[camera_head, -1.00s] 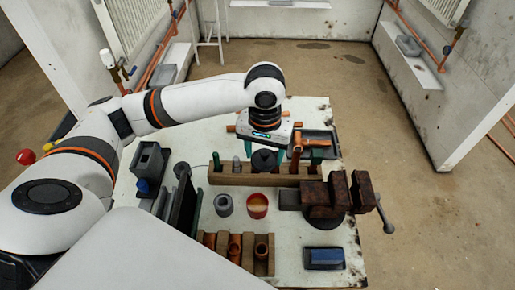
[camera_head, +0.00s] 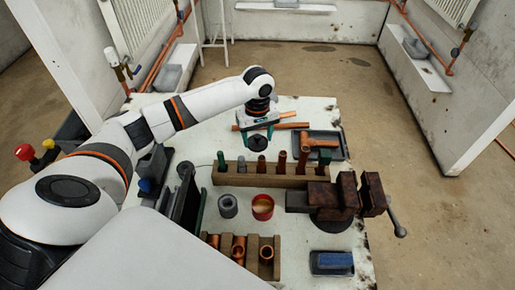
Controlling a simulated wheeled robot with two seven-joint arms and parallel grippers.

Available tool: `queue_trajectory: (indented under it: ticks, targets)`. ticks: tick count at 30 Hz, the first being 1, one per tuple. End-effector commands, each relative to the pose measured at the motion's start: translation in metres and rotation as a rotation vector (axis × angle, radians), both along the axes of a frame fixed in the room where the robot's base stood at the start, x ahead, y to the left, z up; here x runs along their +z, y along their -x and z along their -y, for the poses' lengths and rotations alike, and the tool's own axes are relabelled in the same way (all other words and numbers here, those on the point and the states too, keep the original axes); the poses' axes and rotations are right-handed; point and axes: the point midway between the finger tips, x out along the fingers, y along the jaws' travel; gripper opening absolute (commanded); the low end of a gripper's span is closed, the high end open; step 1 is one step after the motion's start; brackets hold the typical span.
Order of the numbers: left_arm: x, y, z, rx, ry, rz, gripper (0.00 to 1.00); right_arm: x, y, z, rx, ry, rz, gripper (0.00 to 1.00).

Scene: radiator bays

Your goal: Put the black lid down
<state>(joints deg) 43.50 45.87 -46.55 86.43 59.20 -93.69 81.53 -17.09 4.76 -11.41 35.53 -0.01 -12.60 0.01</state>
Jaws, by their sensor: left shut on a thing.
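My left gripper (camera_head: 257,131) hangs above the white workbench (camera_head: 202,135), behind the long wooden rack. My right gripper is not in view.
The wooden rack (camera_head: 290,182) holds upright tools and copper pieces. A grey tray (camera_head: 333,153), copper pipes (camera_head: 283,126), a grey round part (camera_head: 228,206), a rusty vise (camera_head: 325,197) and a blue block (camera_head: 334,259) crowd the bench. Bare bench shows left of the gripper.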

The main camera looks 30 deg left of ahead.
Motion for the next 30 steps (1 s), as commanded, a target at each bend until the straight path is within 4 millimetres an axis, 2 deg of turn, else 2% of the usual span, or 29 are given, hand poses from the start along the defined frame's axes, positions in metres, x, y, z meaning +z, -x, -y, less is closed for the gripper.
queue_trajectory:
  ticks: [8, 13, 24, 25, 28, 30]
  targets:
    - [-0.026, 0.001, 0.000, -0.002, 0.000, -0.002, 0.40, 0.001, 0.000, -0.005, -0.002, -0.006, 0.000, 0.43]
    - [-0.049, 0.000, 0.000, -0.002, -0.001, -0.001, 0.40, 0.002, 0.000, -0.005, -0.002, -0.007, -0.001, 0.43]
    - [-0.055, 0.000, 0.001, -0.003, 0.001, 0.001, 0.40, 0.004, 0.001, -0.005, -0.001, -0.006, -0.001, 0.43]
    - [-0.055, 0.000, 0.000, -0.002, 0.001, 0.001, 0.62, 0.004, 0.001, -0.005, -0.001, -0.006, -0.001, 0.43]
    - [-0.055, 0.000, 0.000, -0.003, 0.001, 0.001, 0.79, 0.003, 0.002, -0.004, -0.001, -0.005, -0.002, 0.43]
    - [-0.055, 0.000, 0.000, -0.003, 0.000, 0.000, 0.82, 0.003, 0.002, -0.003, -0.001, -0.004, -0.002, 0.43]
